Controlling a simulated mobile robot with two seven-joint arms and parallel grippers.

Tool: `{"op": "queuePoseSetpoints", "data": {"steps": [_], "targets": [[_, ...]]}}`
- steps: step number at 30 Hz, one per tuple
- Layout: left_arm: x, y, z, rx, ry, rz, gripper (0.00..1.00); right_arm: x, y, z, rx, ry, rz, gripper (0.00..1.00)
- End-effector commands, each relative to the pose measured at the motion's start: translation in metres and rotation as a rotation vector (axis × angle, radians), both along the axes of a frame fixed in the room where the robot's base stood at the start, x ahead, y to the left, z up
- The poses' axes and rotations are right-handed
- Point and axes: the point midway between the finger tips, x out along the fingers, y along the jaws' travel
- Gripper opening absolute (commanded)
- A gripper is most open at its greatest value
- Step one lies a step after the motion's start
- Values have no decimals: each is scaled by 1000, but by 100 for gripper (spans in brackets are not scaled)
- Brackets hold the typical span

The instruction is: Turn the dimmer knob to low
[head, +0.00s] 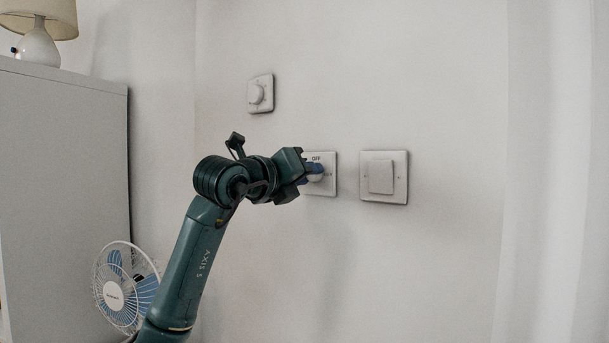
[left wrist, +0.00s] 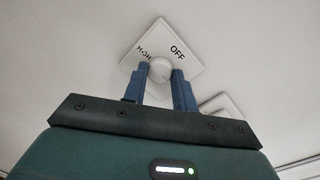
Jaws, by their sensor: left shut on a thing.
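The dimmer knob (left wrist: 160,69) is a small white round knob on a square white wall plate (left wrist: 190,60). In the left wrist view the plate reads "OFF" and "HIGH"; no "LOW" label is visible, and the knob's pointer cannot be made out. My left gripper (head: 314,172) is at this plate in the head view, with its blue fingers on either side of the knob and shut on it. The gripper covers the left part of the plate there, with "OFF" showing at its top. My right gripper is in neither view.
A square switch plate (head: 383,178) is just right of the dimmer. Another plate with a round knob (head: 257,93) is higher up, to the left. A grey cabinet (head: 60,190) with a lamp (head: 38,45) and a fan (head: 125,285) are at the left. The wall at right is bare.

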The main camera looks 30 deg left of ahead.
Motion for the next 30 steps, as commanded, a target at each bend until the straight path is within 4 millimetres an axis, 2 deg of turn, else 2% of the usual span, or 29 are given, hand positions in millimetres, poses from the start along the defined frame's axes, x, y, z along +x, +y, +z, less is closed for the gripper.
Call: {"op": "queuePoseSetpoints", "data": {"steps": [4, 5, 12, 19, 23, 26, 30], "targets": [[0, 0, 0, 1, 0, 1, 5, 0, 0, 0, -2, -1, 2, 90], [0, 0, 0, 1, 0, 1, 30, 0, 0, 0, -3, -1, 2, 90], [0, 0, 0, 1, 0, 0, 49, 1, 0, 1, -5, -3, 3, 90], [0, 0, 0, 1, 0, 0, 49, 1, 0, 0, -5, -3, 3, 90], [-9, 1, 0, 2, -2, 0, 49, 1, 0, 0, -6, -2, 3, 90], [-24, 2, -1, 4, -1, 2, 49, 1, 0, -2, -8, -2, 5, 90], [-56, 4, -1, 6, -3, 3, 49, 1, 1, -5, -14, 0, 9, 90]]}}
